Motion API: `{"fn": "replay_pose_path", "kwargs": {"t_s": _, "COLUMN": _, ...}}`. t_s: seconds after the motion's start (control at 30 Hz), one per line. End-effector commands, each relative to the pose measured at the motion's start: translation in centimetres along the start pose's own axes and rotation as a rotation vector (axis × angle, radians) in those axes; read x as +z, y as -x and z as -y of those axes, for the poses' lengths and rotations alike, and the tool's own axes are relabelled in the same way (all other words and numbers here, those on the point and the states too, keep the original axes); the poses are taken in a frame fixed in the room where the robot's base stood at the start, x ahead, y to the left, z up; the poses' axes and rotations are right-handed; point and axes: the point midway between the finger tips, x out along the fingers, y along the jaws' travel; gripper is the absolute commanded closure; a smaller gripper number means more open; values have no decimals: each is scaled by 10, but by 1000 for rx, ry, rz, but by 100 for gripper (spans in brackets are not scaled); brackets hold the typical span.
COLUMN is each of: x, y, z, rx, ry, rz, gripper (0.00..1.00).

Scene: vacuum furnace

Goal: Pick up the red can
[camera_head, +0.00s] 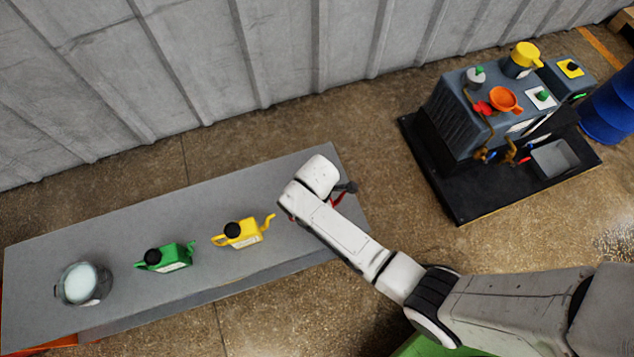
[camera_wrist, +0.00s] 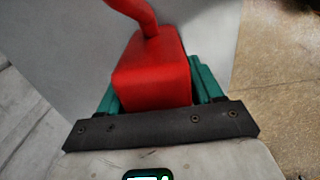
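The red can (camera_wrist: 152,72) fills the middle of the wrist view, with its curved red spout rising to the top edge. In the head view only a bit of red (camera_head: 337,199) shows beside my white wrist, near the right end of the grey table; the rest is hidden behind my arm. My gripper (camera_wrist: 158,92) has its teal fingers on the left and right sides of the can. I see no clear gap between fingers and can, but their inner faces are hidden, so I cannot tell whether they grip it.
On the grey table (camera_head: 126,218) stand a yellow can (camera_head: 240,234), a green can (camera_head: 172,258) and a round pot (camera_head: 82,284), left of my arm. A grey machine (camera_head: 455,110) on a black base stands at the right. A ribbed wall (camera_head: 200,60) runs behind.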

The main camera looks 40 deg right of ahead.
Motion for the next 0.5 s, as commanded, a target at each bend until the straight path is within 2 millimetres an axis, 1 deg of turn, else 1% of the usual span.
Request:
{"fn": "replay_pose_path", "kwargs": {"t_s": 0.03, "x": 0, "y": 0, "z": 0, "rx": 0, "ry": 0, "rz": 0, "gripper": 40}}
{"fn": "replay_pose_path", "kwargs": {"t_s": 0.07, "x": 0, "y": 0, "z": 0, "rx": 0, "ry": 0, "rz": 0, "gripper": 43}}
{"fn": "replay_pose_path", "kwargs": {"t_s": 0.5, "x": 0, "y": 0, "z": 0, "rx": 0, "ry": 0, "rz": 0, "gripper": 85}}
